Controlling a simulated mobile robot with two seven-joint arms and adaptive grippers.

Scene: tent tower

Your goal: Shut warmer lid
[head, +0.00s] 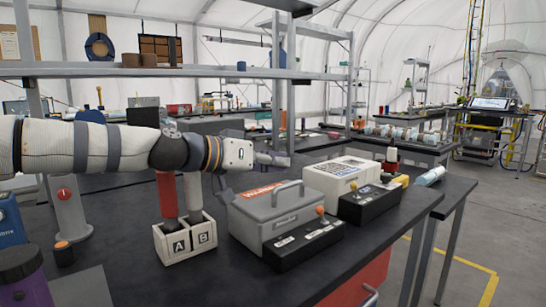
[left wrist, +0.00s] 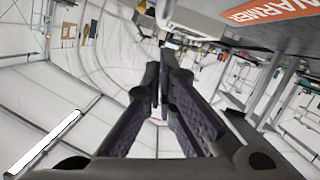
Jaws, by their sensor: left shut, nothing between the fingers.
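The warmer (head: 268,218) is a grey box with a grey carry handle and a red WARMER label on top. It stands on the dark bench, and its lid looks down, though any small gap cannot be made out. Its orange-red label (left wrist: 268,10) also shows at the upper right of the left wrist view. My left gripper (head: 281,159) is just behind and above the warmer, pointing right, apart from the handle. Its dark fingers (left wrist: 162,75) are shut and empty in the left wrist view. My right gripper is in neither view.
A black control box (head: 303,245) with an orange-tipped lever stands before the warmer. A white box (head: 340,174) and second black box (head: 370,203) stand right. A white A/B holder (head: 185,240) with two upright cylinders is left, under my arm. A shelf (head: 180,72) runs behind.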

